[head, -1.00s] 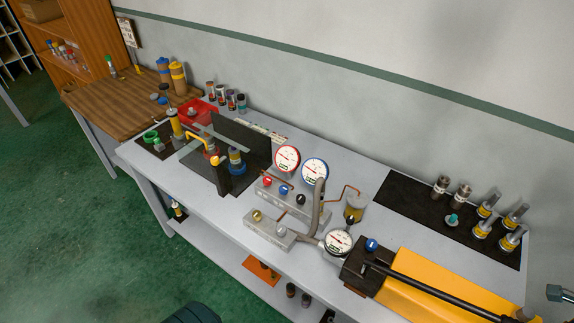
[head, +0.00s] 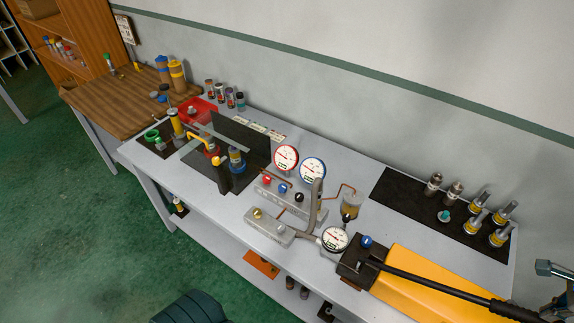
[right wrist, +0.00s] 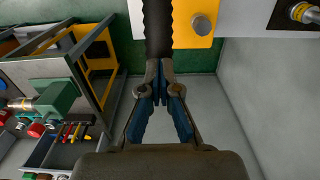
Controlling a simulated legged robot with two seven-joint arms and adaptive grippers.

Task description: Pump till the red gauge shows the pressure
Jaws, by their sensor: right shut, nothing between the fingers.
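The red-rimmed gauge (head: 285,158) stands upright on the bench beside a blue-rimmed gauge (head: 312,170); its needle is too small to read. The yellow pump (head: 420,284) lies at the bench's front right, with a white dial (head: 335,238) at its end. Its long black handle (head: 430,282) runs low over the body to the lower right. In the right wrist view, my right gripper (right wrist: 160,66) is shut and empty, its tips close to the handle's ribbed grip (right wrist: 158,28); I cannot tell whether they touch. My left gripper is not in view.
Valve blocks with coloured knobs (head: 283,195) and a grey hose (head: 314,205) stand left of the pump. Metal fittings stand on a black mat (head: 405,195) behind it. A dark upright panel (head: 242,138) stands further left. The bench front between panel and valves is clear.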

